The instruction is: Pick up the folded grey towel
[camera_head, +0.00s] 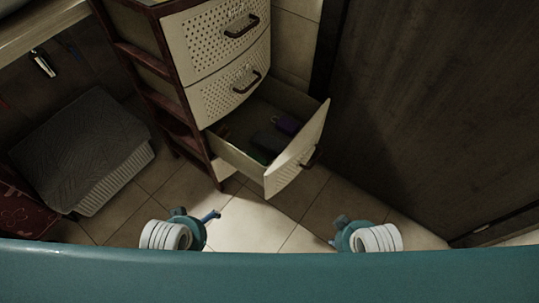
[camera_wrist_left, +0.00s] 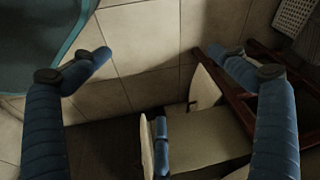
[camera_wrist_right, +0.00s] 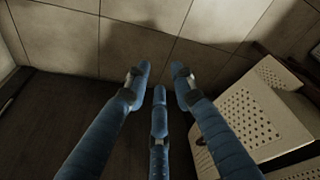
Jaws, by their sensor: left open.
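A dark grey ribbed cloth (camera_head: 80,135) lies over the white basket (camera_head: 118,180) at the left in the head view. A dark grey bundle (camera_head: 268,143) lies inside the open drawer (camera_head: 298,160); I cannot tell which of the two is the folded towel. My left gripper (camera_head: 196,214) is low over the floor in front of the drawer unit, right of the basket. Its fingers (camera_wrist_left: 160,60) are spread wide and empty. My right gripper (camera_head: 340,230) is low, to the right of the drawer. Its fingertips (camera_wrist_right: 160,80) are close together with a gap; nothing shows between them.
The drawer unit (camera_head: 215,65) stands at centre with its lower drawer pulled out. A purple item (camera_head: 286,124) lies in that drawer. A dark door or panel (camera_head: 430,110) fills the right side. A dark red patterned object (camera_head: 22,208) is at the far left. Tiled floor (camera_head: 250,220) is clear in front.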

